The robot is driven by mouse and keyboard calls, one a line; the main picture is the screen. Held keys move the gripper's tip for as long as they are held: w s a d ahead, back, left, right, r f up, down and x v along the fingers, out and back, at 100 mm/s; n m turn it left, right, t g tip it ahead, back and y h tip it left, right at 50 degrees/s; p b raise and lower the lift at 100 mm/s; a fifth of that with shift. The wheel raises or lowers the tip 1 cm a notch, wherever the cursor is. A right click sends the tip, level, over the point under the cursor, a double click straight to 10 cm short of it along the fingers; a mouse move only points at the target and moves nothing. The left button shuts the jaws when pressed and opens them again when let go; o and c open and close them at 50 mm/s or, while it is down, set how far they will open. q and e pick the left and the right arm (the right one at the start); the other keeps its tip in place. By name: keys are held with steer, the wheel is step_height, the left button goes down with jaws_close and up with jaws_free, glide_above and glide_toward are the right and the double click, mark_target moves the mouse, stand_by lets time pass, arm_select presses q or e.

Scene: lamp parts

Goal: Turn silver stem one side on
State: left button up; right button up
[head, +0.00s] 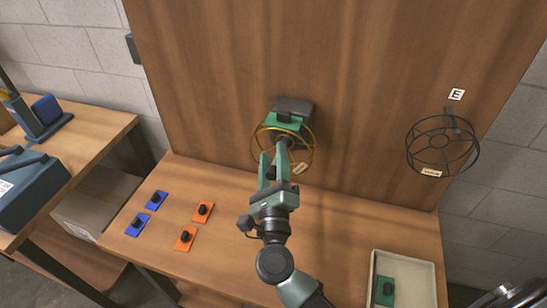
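A lamp with a round brass wire cage (311,150) is on the upright wooden panel, with a green plate (272,120) and a dark block (300,106) at its top. My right gripper (273,156) reaches up to the cage's lower front, its two fingers apart. A small dark part shows between the fingers, but I cannot tell whether they touch it. A second lamp with a black wire cage (410,150) is on the panel at the right. I cannot make out a silver stem on either lamp; my gripper covers part of the brass one. My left gripper is not in view.
Blue plates (156,201) and orange plates (185,239) with black knobs lie on the table's left half. A pale tray (412,270) holding a green plate (384,292) stands at the right. A side bench (95,135) is at the left.

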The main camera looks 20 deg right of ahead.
steer(key=b+v, duration=0.3)
steer(key=v, duration=0.5)
stand_by(0.6)
